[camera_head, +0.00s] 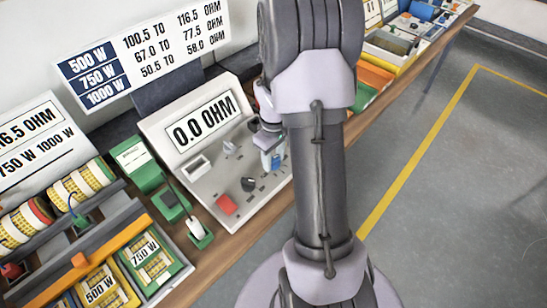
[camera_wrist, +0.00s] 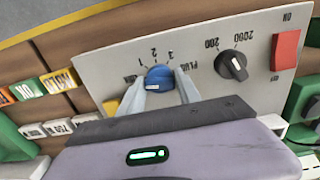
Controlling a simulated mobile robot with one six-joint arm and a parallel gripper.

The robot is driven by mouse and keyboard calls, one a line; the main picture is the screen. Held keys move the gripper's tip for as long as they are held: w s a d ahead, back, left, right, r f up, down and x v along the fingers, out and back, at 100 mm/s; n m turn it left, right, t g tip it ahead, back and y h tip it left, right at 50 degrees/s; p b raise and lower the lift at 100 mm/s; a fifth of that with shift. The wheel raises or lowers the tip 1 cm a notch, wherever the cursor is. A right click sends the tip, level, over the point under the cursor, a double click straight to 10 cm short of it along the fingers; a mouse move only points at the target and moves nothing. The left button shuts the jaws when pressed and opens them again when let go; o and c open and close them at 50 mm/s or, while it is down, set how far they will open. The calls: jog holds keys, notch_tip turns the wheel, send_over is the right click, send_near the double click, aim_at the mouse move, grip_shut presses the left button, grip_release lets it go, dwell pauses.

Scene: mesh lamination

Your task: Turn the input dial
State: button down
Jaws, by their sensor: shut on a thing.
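The blue dial (camera_wrist: 159,77) sits on the grey sloping panel of the meter (camera_wrist: 120,60), with marks 1, 2, 3 and PLUG around it. My gripper (camera_wrist: 160,88) is shut on the blue dial, one finger on each side. In the head view my gripper (camera_head: 270,145) reaches down to the panel's right part, and some blue of the dial (camera_head: 277,159) shows beside it. The meter's display (camera_head: 204,120) reads 0.0 OHM. The dial's pointer direction is hard to tell.
A black knob (camera_wrist: 230,65) marked 200 and 2000 and a red switch (camera_wrist: 286,50) are close by on the panel. Green boxes (camera_head: 138,161) and a rack with wound yellow coils (camera_head: 82,185) stand left. Trays (camera_head: 385,50) lie farther along the bench.

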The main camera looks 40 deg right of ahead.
jog(key=shift+m, duration=0.4)
jog(key=m, duration=0.5)
jog(key=shift+m+b, duration=0.3)
jog(key=shift+b, duration=0.1)
jog(key=m+b, duration=0.1)
jog(key=m, duration=0.4)
jog(key=m+b, duration=0.1)
jog(key=m, duration=0.5)
jog(key=shift+m+b, duration=0.4)
jog(key=m+b, duration=0.1)
jog(key=m, duration=0.4)
jog(key=shift+m+b, duration=0.3)
jog(key=c, duration=0.9)
grip_release()
